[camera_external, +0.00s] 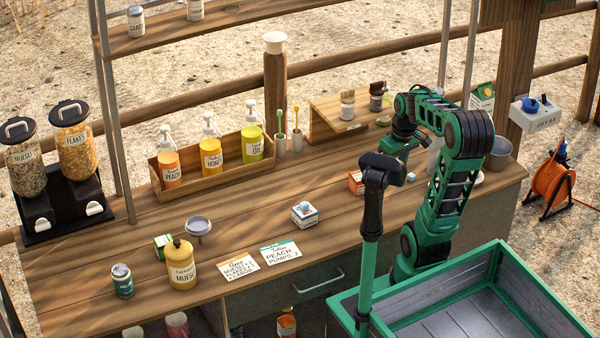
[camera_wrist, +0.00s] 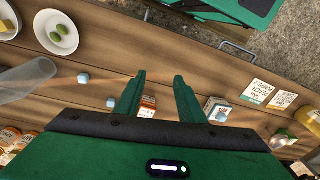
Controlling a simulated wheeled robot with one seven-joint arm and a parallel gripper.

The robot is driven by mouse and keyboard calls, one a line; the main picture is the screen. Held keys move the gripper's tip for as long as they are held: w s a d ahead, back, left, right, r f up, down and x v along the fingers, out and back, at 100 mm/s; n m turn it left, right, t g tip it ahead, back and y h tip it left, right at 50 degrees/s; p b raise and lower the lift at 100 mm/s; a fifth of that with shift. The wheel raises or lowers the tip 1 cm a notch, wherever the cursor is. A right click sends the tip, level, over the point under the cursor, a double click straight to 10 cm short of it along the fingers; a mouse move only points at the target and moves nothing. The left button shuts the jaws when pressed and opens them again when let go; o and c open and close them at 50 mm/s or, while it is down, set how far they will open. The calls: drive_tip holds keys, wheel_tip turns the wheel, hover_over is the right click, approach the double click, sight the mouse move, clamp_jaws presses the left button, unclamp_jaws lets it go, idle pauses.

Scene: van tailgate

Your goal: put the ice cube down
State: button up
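Two small pale blue cubes show in the wrist view on the wooden counter, left of my fingers. One ice cube (camera_wrist: 83,78) is near a clear tumbler or jar, and the other ice cube (camera_wrist: 111,103) is lower and closer to my left finger. My gripper (camera_wrist: 159,78) has its green fingers apart, with only bare wood seen between the tips.
A white plate (camera_wrist: 70,42) with green olives lies at upper left in the wrist view. A small labelled box (camera_external: 304,214) stands mid-counter (camera_external: 250,225). An orange box (camera_external: 356,182) is close to my arm. Pump bottles stand in a wooden rack (camera_external: 203,195) at the back.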

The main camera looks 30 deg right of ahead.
drive_tip(key=s+d+f+m+g+h, duration=0.1)
drive_tip(key=s+d+f+m, duration=0.1)
drive_tip(key=s+d+m, duration=0.4)
drive_tip(key=s+m, duration=0.2)
drive_tip(key=s, duration=0.1)
drive_tip(key=shift+s+d+f+m, duration=0.2)
drive_tip(key=shift+s+d+m, duration=0.05)
drive_tip(key=shift+s+m, duration=0.05)
drive_tip(key=shift+o, duration=0.4)
